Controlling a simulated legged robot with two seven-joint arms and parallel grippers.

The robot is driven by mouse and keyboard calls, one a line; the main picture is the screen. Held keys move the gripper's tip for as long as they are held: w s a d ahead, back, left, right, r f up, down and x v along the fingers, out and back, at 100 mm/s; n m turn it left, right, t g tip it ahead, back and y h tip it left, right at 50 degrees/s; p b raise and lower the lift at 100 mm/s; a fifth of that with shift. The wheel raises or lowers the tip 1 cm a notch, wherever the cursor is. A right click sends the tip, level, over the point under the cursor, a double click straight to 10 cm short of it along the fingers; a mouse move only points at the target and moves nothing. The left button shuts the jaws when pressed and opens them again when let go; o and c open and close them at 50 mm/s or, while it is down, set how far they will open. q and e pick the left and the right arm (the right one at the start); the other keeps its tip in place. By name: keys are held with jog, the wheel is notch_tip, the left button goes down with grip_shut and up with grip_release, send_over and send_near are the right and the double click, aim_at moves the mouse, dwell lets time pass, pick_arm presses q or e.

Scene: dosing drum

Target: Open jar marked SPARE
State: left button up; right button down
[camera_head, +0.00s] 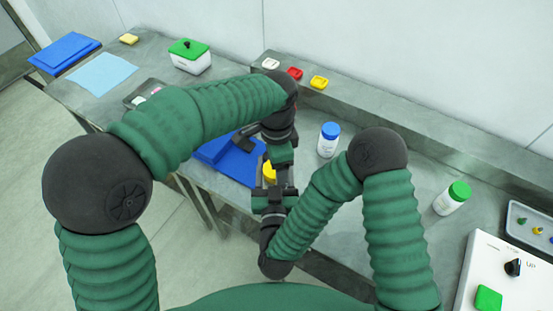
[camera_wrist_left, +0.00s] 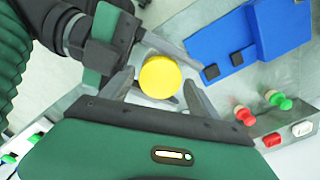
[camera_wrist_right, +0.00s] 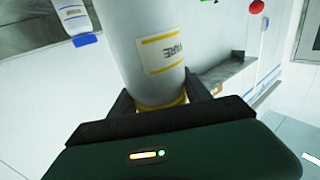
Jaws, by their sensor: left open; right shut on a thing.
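A white jar with a yellow lid is held in my right gripper (camera_head: 272,194). In the right wrist view the white jar body (camera_wrist_right: 150,25) has a yellow-edged label, upside down and partly readable as SPARE, and yellow shows between the fingers. My right gripper (camera_wrist_left: 150,65) is shut on this jar. The left wrist view faces the top of the yellow lid (camera_wrist_left: 160,77), which also shows in the head view (camera_head: 269,172). My left gripper (camera_wrist_left: 160,98) is open, its fingers on either side of the lid; contact cannot be told.
A blue-lidded jar (camera_head: 328,140) and a green-lidded jar (camera_head: 452,199) stand on the bench. A green-lidded box (camera_head: 190,58) is at the back left. A control panel (camera_head: 490,253) and a grey tray (camera_head: 515,218) are at right.

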pick_arm(q)
jog(key=c, duration=1.4)
jog(key=o, duration=1.5)
jog(key=shift+c, duration=0.2)
jog(key=shift+r, duration=0.15)
notch_tip(320, 180, up, 4)
jog(key=shift+r, duration=0.15)
jog(key=r, duration=0.3)
jog(key=shift+a+r, duration=0.25)
jog(key=shift+c, duration=0.3)
notch_tip(320, 180, down, 8)
jog(key=shift+r, duration=0.1)
